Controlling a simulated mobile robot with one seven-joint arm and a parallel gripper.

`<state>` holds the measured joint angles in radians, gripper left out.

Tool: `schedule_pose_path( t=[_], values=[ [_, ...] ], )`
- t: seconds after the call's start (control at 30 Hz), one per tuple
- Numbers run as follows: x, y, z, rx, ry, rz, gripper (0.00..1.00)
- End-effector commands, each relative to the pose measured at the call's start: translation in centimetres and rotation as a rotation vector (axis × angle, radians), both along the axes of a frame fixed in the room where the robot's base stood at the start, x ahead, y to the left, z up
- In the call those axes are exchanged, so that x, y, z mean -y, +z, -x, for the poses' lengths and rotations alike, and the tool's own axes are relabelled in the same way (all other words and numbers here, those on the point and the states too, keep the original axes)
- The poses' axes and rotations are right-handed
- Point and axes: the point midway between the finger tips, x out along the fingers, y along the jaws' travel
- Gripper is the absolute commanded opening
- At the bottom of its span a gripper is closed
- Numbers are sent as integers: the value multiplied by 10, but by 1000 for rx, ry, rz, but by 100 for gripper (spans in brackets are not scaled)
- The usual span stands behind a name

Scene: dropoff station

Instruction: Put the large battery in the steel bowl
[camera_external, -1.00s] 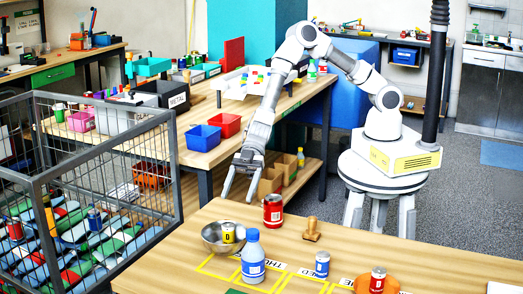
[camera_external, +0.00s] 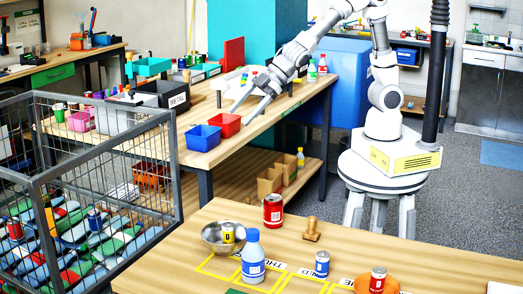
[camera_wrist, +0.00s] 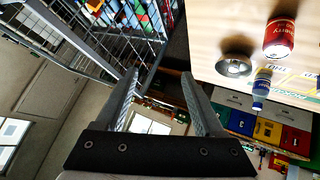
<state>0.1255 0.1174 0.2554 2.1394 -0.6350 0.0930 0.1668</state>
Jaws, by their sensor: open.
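The large battery (camera_external: 228,232), yellow and black with a "D" on it, stands in the steel bowl (camera_external: 209,238) at the left of the near table. The bowl also shows in the wrist view (camera_wrist: 235,58), at the upper right. My gripper (camera_external: 243,112) is raised over the rear bench's edge, behind and well above the bowl. In the wrist view (camera_wrist: 160,78) its two fingers are apart with nothing between them. It touches neither bowl nor battery.
A blue bottle (camera_external: 253,258) and a red can (camera_external: 273,211) stand close to the bowl. A wooden stamp (camera_external: 312,230), a blue can (camera_external: 322,264) and an orange dish (camera_external: 393,287) are farther right. A wire cage (camera_external: 170,130) stands at left. Blue and red bins lie near my gripper.

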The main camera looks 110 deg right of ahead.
Motion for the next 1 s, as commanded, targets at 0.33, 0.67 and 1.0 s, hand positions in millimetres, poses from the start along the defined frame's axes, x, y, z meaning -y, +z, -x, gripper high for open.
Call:
schedule_pose_path(
  t=[0.33, 0.67, 1.0],
  values=[
    [61, 58, 136, -111, -319, -25, 70],
    [62, 57, 262, -269, -456, -210, 70],
    [54, 50, 295, -330, -461, -279, 70]
  ],
)
